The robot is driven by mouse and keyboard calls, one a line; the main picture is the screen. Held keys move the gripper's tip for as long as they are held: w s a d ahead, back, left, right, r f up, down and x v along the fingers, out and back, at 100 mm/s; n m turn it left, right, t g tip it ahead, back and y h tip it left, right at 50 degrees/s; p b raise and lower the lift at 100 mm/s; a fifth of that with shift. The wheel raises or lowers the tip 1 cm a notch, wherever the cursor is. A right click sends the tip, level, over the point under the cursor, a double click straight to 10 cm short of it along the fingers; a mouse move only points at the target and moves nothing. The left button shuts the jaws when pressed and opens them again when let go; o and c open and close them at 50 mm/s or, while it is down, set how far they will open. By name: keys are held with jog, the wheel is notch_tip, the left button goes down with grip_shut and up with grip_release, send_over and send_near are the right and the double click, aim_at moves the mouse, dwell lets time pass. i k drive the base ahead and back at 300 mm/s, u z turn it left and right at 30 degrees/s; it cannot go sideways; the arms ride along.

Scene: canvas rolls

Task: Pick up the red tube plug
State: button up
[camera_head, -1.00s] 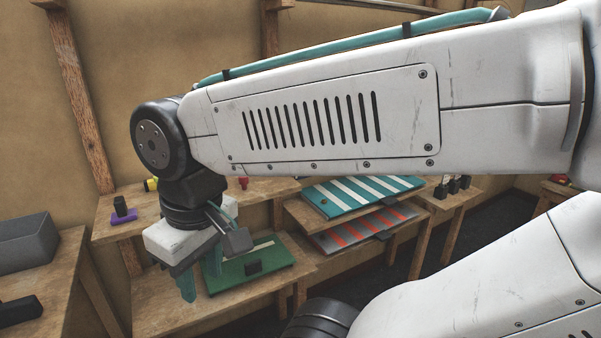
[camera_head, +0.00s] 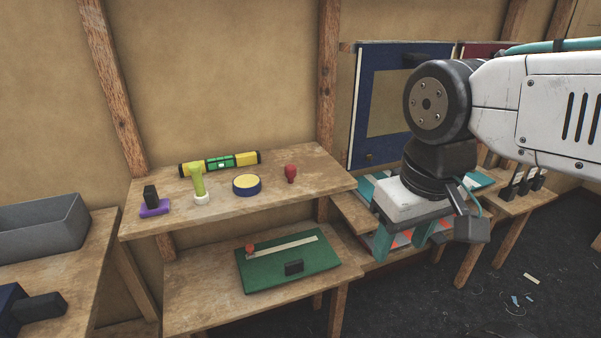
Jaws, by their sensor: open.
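A small red plug-shaped piece (camera_head: 291,173) stands near the back right of the upper wooden shelf (camera_head: 290,205). Another small red piece (camera_head: 250,248) sits at the left end of a pale strip on the green board (camera_head: 320,262) on the lower shelf. I cannot tell for sure which one is the tube plug; the upper one looks more like it. My gripper (camera_head: 401,241) has teal fingers pointing down. It is open and appears empty, to the right of the shelves and apart from both red pieces.
A grey bin (camera_head: 40,228) stands left. Slanted boards lie behind my gripper.

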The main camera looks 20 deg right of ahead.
aim_at(290, 170)
jog(key=z, duration=1.5)
jog(key=i, duration=0.9)
jog(key=u, duration=1.55)
